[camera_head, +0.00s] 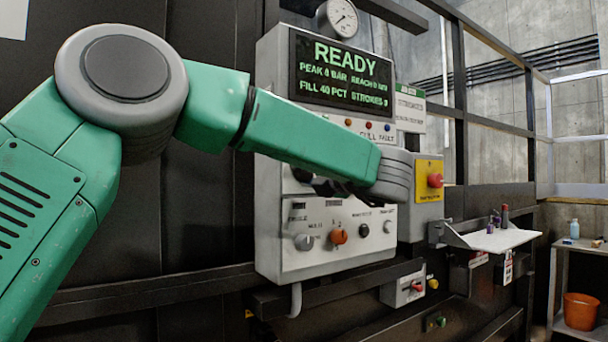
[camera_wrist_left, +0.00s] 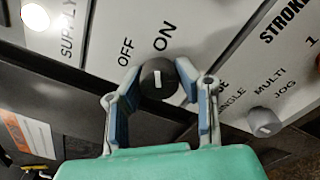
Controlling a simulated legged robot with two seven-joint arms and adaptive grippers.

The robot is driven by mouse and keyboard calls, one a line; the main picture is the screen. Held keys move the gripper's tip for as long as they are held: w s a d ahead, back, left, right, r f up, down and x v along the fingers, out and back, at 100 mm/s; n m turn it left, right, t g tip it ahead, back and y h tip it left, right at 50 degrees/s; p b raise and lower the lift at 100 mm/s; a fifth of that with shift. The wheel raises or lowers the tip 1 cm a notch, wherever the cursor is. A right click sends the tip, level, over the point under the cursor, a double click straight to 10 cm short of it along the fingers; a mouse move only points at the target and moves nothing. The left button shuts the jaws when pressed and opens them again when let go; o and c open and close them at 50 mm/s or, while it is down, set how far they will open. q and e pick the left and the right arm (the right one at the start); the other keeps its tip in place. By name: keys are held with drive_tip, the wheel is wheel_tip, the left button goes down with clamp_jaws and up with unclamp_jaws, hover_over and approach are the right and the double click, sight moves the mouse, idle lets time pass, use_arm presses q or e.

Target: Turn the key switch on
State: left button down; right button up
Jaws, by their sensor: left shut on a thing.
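The key switch (camera_wrist_left: 158,80) is a round black knob with a white mark, beside the OFF and ON labels on the grey panel. In the wrist view its mark points up the picture, closer to the ON label than to OFF. My left gripper (camera_wrist_left: 158,74) has one finger on each side of the knob and is shut on it. In the head view my green left arm (camera_head: 310,135) reaches across the control box (camera_head: 272,215); its wrist hides the key switch, and the fingers are mostly hidden there. My right gripper is not in view.
The display (camera_head: 342,72) reads READY. An orange knob (camera_head: 338,235) and a grey knob (camera_head: 303,241) sit low on the box. A red emergency button (camera_head: 435,180) is on the right. A white lamp (camera_wrist_left: 36,17) is lit near SUPPLY. A small shelf (camera_head: 500,240) juts out farther right.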

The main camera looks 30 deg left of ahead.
use_arm(q)
drive_tip(key=shift+w+d+f, duration=0.1)
drive_tip(key=shift+d, duration=0.05)
drive_tip(key=c, duration=1.2)
unclamp_jaws()
drive_tip(key=shift+w+d, duration=0.1)
drive_tip(key=shift+w, duration=0.05)
drive_tip(key=v, duration=1.2)
drive_tip(key=shift+d+f, duration=0.15)
drive_tip(key=shift+d, duration=0.1)
drive_tip(key=shift+a, duration=0.2)
